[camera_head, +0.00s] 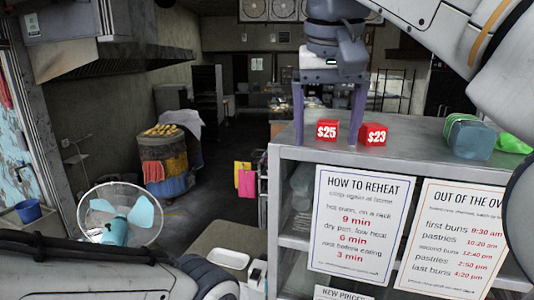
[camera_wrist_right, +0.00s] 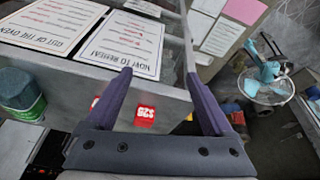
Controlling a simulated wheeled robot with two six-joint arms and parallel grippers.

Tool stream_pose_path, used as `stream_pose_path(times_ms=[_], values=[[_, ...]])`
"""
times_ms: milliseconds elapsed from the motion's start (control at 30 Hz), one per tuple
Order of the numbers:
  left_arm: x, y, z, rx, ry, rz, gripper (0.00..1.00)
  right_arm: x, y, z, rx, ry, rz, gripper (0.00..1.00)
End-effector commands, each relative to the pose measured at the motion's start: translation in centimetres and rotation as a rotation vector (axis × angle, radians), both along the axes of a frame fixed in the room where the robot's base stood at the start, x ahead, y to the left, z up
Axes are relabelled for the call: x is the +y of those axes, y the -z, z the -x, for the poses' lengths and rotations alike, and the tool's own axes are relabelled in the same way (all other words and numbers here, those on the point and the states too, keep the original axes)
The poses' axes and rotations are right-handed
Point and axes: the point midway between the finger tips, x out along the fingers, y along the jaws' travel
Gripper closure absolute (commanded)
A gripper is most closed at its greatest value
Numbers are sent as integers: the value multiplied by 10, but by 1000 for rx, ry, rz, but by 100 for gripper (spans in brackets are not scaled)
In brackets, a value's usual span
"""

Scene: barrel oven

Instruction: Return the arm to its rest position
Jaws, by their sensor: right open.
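My right gripper (camera_head: 328,142) hangs pointing down at the top centre of the head view, above the left end of the grey counter (camera_head: 440,150). Its two purple fingers are spread wide with nothing held between them; they also show in the right wrist view (camera_wrist_right: 158,76). The red $25 price cube (camera_head: 327,130) appears between the fingers in the head view, without visible contact. My right arm comes in from the upper right. Part of my left arm crosses the lower left, but its gripper is out of the picture.
A red $23 cube (camera_head: 373,134) and a blue-grey wrapped bundle (camera_head: 471,140) sit on the counter. Posters, including a reheating sign (camera_head: 360,225), cover its front. A caged fan (camera_head: 119,216) stands lower left. A barrel oven (camera_head: 163,160) stands farther back; dark floor lies between.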

Motion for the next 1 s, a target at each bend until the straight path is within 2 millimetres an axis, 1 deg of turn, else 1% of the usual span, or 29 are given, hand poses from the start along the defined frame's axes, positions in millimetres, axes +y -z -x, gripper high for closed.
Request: stream_pose_path(times_ms=[33,67,167,267,300,367,400,467,500,533,567,600,667,700,800,833,900,1000], values=[[0,9,0,0,0,0,31,6,18,2,12,-35,3,13],[0,11,0,0,0,0,31,9,27,2,19,-55,5,13],[0,22,0,0,-1,0,31,22,63,5,46,-133,9,13],[0,38,0,0,-1,0,31,37,113,14,81,-232,9,13],[0,45,0,0,-2,0,31,43,138,20,99,-278,9,13],[0,55,0,0,-2,0,31,52,175,31,124,-345,4,13],[0,61,0,0,-2,0,31,56,200,40,140,-389,2,13],[0,71,0,0,-3,0,31,62,238,55,165,-449,-4,13],[0,77,0,0,-3,0,31,65,263,66,182,-488,-9,13],[0,82,0,0,-3,0,31,66,282,75,195,-515,-12,13],[0,87,0,0,-4,0,31,67,300,84,206,-543,-15,13],[0,93,0,0,-4,0,31,66,325,97,223,-576,-19,13],[0,101,0,0,-4,0,31,65,359,117,243,-622,-26,13],[0,106,0,0,-5,0,31,63,380,130,255,-648,-29,13],[0,116,0,0,-5,0,31,55,422,158,281,-701,-36,13],[0,118,0,0,-5,0,31,53,432,165,287,-712,-37,13],[0,122,0,0,-5,0,31,48,450,178,298,-732,-40,13],[0,124,0,1,-6,0,31,44,463,189,305,-748,-40,13]])
